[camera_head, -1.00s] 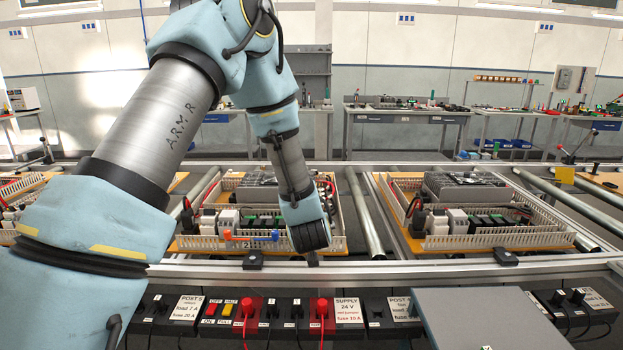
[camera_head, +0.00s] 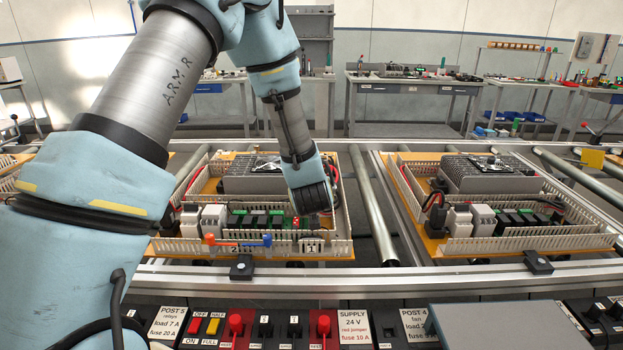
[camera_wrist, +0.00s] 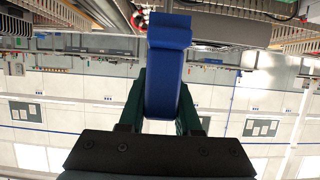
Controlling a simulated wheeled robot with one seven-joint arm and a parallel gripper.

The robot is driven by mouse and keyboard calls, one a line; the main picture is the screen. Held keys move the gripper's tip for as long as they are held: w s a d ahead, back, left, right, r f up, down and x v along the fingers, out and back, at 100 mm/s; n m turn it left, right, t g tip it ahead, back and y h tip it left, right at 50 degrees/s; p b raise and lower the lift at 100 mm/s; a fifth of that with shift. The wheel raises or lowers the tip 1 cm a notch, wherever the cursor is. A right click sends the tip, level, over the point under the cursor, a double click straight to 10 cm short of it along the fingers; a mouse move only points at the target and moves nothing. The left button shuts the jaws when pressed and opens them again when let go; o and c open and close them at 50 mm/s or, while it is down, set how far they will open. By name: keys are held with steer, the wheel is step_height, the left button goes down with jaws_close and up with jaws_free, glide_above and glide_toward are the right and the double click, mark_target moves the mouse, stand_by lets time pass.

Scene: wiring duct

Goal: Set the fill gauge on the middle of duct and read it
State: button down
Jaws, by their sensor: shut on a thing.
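My gripper (camera_wrist: 162,105) is shut on a blue piece (camera_wrist: 166,55), which I take to be the fill gauge; it has a wider block at its far end. In the head view my black wrist end hangs over the right front part of the nearer panel and hides the fingers and the held piece. A white slotted wiring duct (camera_head: 180,246) runs along the panel's front edge, with number labels 2 and 1. No reading is legible.
The panel carries a grey finned unit (camera_head: 250,180) and a row of black and green modules. A second similar panel (camera_head: 500,205) stands to the right, beyond a metal roller (camera_head: 372,215). A control strip with red plugs (camera_head: 236,322) and a grey box (camera_head: 505,327) lie in front.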

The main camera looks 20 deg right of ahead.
steer(key=shift+s+f, duration=0.1)
steer(key=shift+f+b, duration=0.25)
steer(key=shift+b, duration=0.2)
steer(key=shift+f+b, duration=2.25)
steer(key=shift+f, duration=0.3)
step_height(320, 180, down, 6)
steer(key=b, duration=0.6)
stand_by(1.9)
steer(key=c, duration=0.5)
jaws_free()
steer(key=b+v, duration=0.2)
steer(key=v, duration=0.9)
steer(key=shift+r, duration=0.1)
